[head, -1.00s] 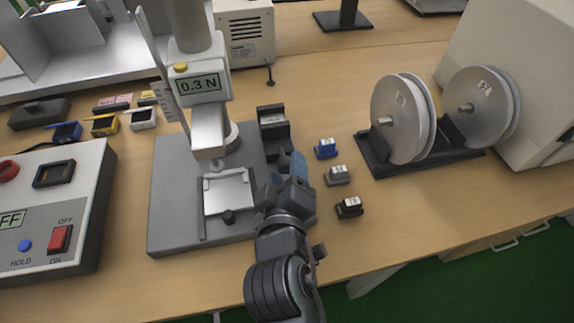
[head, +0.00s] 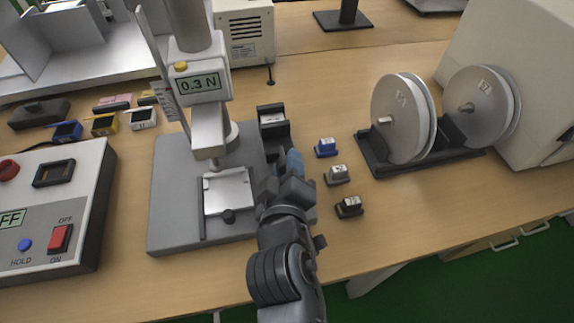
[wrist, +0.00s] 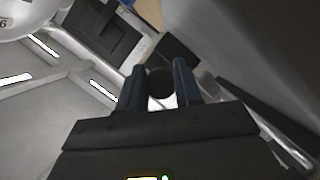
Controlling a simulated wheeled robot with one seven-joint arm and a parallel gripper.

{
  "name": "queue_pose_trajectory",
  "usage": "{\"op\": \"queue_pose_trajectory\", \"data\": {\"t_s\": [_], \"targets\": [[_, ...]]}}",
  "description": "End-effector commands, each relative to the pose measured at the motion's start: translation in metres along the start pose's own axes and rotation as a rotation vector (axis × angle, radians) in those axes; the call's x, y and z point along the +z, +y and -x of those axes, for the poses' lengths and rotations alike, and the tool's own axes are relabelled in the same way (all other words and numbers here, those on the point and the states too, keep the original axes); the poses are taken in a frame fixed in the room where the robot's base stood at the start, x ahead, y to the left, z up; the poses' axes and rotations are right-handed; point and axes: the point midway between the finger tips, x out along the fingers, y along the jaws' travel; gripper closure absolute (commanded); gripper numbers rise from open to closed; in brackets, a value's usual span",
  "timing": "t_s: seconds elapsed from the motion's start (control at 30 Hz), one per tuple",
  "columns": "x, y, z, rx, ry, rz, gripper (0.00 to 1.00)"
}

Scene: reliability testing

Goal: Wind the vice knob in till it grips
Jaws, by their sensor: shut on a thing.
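The vice (head: 272,118) is a small black block with upright jaws, standing at the right edge of the grey test-stand base. My gripper (head: 293,162) reaches in at its near right side and covers its near end in the head view. In the wrist view my gripper (wrist: 160,85) has its two blue-grey fingers closed on a dark round knob (wrist: 160,82), which sits between the fingertips. In the head view the knob is hidden behind my gripper. I cannot see clearly what stands between the vice jaws.
The test stand with its gauge (head: 198,84) reading 0.3 N rises left of my gripper. Small blue (head: 326,147), grey (head: 338,174) and black (head: 349,206) blocks lie close on the right. A two-disc rig (head: 403,118) stands farther right.

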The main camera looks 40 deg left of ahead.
Motion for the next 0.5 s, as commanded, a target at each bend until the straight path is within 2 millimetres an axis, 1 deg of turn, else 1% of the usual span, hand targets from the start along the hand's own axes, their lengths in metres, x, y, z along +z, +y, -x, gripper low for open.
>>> {"op": "queue_pose_trajectory", "data": {"t_s": [0.17,0.3,0.5], "targets": [[-0.0008,0.0017,0.0006,-0.011,-0.001,-0.027,0.96],[-0.0019,0.0042,0.0014,-0.056,0.001,-0.147,0.96],[-0.0007,0.0008,0.0008,-0.111,0.006,-0.288,0.97]]}}
